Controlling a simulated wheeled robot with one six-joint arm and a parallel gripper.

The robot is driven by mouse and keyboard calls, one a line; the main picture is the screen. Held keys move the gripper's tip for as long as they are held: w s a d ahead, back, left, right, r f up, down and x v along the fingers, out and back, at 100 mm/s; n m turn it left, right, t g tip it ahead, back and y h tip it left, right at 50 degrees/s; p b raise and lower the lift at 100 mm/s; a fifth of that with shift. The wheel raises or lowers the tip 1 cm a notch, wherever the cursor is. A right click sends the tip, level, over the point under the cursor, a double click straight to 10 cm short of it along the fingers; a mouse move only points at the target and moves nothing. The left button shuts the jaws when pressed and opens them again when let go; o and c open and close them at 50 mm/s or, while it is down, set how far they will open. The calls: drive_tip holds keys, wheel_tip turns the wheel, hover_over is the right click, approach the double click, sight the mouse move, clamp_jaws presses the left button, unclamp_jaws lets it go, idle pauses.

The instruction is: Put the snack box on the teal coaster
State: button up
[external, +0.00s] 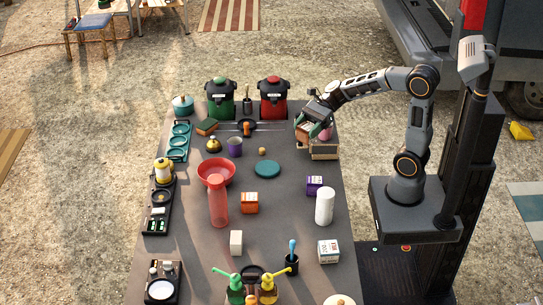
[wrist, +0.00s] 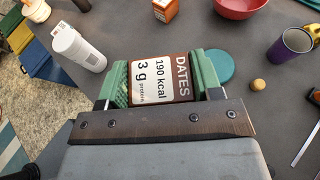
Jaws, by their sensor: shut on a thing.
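My gripper (external: 316,121) is at the far right of the table in the external view. In the wrist view its green pads (wrist: 118,84) are shut on the sides of a brown and white box (wrist: 166,79) marked DATES, 190 kcal, 3 g protein.
A wooden crate (external: 324,152) with a pink thing stands just below the gripper.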

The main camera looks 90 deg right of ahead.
drive_tip(key=w+f, duration=0.3)
drive_tip(key=w, duration=0.1)
drive_tip(key=w+d+f, duration=0.1)
drive_tip(key=w+f, duration=0.2)
drive_tip(key=w, duration=0.1)
drive_tip(key=w+f, duration=0.3)
drive_tip(key=w, duration=0.1)
drive_tip(key=shift+w+d+f+b, duration=0.15)
drive_tip(key=shift+w+d+b, duration=0.05)
drive_tip(key=shift+w+b, duration=0.2)
drive_tip(key=shift+w+f, duration=0.2)
drive_tip(key=shift+f, duration=0.1)
drive_tip(key=shift+w+f, duration=0.1)
drive_tip(key=shift+f, duration=1.45)
